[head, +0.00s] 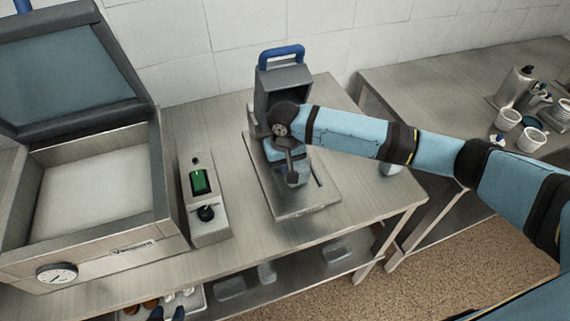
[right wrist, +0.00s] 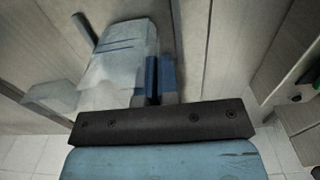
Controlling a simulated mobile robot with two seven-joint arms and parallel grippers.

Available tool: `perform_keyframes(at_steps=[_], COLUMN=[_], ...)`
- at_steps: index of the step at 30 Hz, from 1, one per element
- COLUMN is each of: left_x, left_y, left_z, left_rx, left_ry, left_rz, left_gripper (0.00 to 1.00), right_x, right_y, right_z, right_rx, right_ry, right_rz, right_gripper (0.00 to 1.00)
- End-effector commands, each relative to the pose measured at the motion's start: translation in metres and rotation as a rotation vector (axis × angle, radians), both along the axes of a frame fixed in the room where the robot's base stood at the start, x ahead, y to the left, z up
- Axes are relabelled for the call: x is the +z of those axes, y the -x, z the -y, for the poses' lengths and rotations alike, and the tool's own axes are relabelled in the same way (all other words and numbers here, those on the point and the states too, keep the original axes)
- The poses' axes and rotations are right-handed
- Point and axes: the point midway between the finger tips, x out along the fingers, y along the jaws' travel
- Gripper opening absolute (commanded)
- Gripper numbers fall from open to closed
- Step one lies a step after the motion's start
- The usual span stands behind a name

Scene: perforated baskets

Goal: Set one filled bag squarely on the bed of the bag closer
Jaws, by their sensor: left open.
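The bag closer (head: 283,78), a grey machine with a blue handle on top, stands on a flat base plate (head: 308,207) in the middle of the bench. My right gripper (head: 292,178) points down over the front of it, largely hidden by my wrist. In the right wrist view, its blue fingers (right wrist: 160,80) are close together beside a pale, translucent bag-like shape (right wrist: 118,72). I cannot tell whether the fingers hold it. My left gripper (head: 167,314) barely shows at the bottom edge, open, in front of the lower shelf.
A vacuum chamber (head: 140,246) with its lid up fills the left of the bench.

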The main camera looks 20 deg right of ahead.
Motion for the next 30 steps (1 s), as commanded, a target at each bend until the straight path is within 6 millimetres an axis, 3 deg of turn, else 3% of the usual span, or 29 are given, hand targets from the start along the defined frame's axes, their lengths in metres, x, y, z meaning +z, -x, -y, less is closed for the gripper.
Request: perform_keyframes(at_steps=[5, 9, 19, 23, 30], left_x=[0.002, 0.001, -0.002, -0.002, -0.007], left_y=[0.0, 0.0, 0.0, 0.0, 0.0], left_z=[0.0, 0.0, 0.0, 0.0, 0.002], left_rx=[0.001, 0.001, 0.001, 0.001, -0.002], left_ry=[-0.001, -0.001, 0.0, 0.001, 0.003], left_rz=[0.0, 0.0, 0.0, 0.0, -0.002], left_gripper=[0.43, 0.43, 0.43, 0.43, 0.43], right_x=[-0.002, -0.003, 0.0, 0.017, 0.068], right_y=[0.0, 0.0, -0.001, -0.001, -0.001], right_z=[0.0, 0.0, 0.0, 0.0, 0.0], right_rx=[0.0, 0.0, 0.0, -0.001, 0.0], right_ry=[0.0, 0.0, 0.001, -0.001, -0.001], right_rz=[-0.001, -0.001, 0.001, 0.003, 0.003], right_gripper=[0.0, 0.28, 0.28, 0.28, 0.28])
